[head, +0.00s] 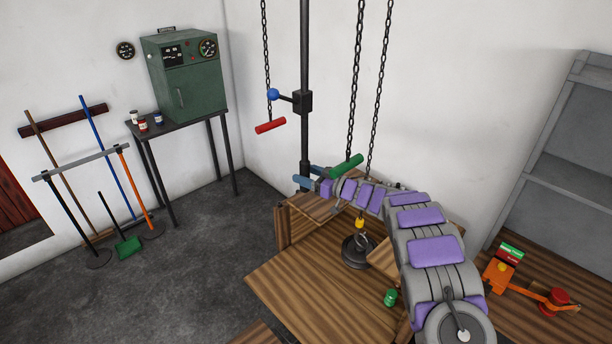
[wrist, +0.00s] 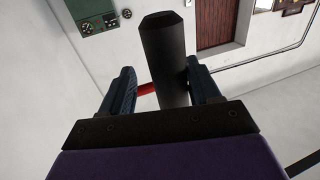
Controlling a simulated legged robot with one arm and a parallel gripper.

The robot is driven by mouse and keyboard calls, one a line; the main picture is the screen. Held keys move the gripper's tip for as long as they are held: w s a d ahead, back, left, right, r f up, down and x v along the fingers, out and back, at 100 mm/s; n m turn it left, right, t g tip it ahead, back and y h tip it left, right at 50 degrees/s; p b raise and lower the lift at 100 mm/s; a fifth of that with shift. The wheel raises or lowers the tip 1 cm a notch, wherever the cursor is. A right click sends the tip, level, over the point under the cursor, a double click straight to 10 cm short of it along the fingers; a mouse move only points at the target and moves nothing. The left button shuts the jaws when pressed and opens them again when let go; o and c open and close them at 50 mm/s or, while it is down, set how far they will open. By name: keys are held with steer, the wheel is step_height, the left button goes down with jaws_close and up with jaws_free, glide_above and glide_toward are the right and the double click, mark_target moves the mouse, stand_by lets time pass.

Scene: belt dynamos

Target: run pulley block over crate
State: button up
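I see no pulley block I can name for sure; the chains (head: 357,75) run up out of the head view. A dark round weight (head: 357,252) with a hook and a yellow piece (head: 359,223) shows beside my arm. Slatted wooden boxwork (head: 283,228), perhaps the crate, stands partly hidden behind my arm. My gripper (head: 308,177) is at the lower part of the black upright pole (head: 304,135). In the wrist view, the dark post (wrist: 164,60) stands between my blue fingers (wrist: 160,75), with a gap at the left finger.
A red handle (head: 270,126) and a green handle (head: 347,162) hang on chains. A blue-knobbed lever (head: 273,94) sits on the pole. A green cabinet (head: 187,80) stands on a table at left. An orange device (head: 498,274) lies at right. Grey floor (head: 200,270) is open at left.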

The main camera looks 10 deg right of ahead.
steer(key=shift+d, duration=0.2)
steer(key=b+v, duration=0.1)
steer(key=v, duration=1.6)
steer(key=shift+d, duration=0.2)
